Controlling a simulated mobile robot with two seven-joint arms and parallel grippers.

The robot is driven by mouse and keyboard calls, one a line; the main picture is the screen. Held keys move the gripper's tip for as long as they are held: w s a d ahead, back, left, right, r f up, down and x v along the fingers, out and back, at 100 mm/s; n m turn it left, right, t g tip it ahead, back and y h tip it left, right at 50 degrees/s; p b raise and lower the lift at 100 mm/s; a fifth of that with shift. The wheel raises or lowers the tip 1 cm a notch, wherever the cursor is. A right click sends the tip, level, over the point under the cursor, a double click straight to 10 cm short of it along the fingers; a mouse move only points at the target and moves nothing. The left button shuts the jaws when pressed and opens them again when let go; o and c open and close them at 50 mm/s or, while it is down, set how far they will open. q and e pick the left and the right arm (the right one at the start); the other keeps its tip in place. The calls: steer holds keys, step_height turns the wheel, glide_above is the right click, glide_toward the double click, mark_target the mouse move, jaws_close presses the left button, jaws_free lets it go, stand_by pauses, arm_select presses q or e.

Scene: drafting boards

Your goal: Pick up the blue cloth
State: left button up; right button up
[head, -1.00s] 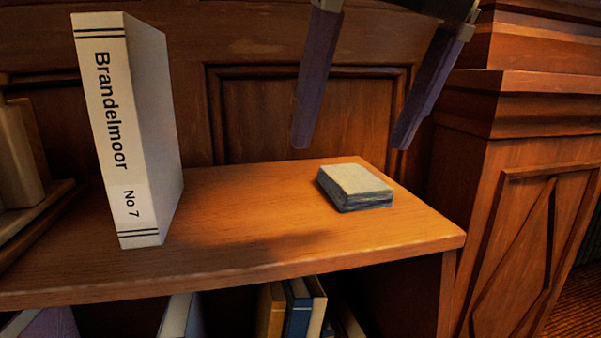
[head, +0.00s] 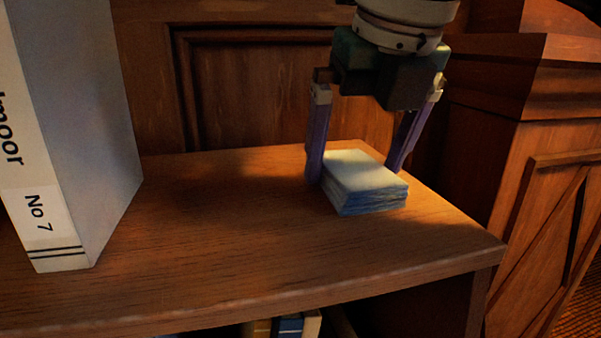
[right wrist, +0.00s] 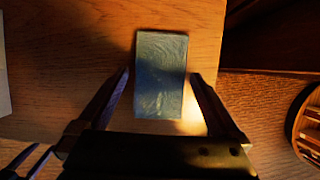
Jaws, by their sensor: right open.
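The blue cloth (head: 365,186) is a folded, layered block lying flat on the wooden shelf top (head: 230,230), towards its right end. In the right wrist view the cloth (right wrist: 161,75) shows as an upright rectangle, partly in shadow. My right gripper (head: 355,175) points down with its purple fingers on either side of the cloth, the left finger close by its left side and the other behind its right side. The fingers are open; in the right wrist view (right wrist: 160,82) gaps show between them and the cloth.
A large white book or binder (head: 75,130) marked "No 7" stands upright at the left of the shelf top. A panelled wooden wall (head: 250,95) rises behind. A carved wooden cabinet (head: 550,170) stands at the right. Several books (head: 288,327) sit below the shelf top.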

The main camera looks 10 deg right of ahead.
mark_target(357, 167)
steer(key=shift+w+f, duration=0.15)
steer(key=shift+f, duration=0.15)
steer(key=c, duration=1.2)
step_height(357, 167, up, 10)
steer(key=shift+r+p, duration=0.1)
steer(key=shift+p, duration=0.25)
steer(key=shift+c, duration=0.3)
steer(key=o, duration=0.9)
steer(key=c, duration=0.6)
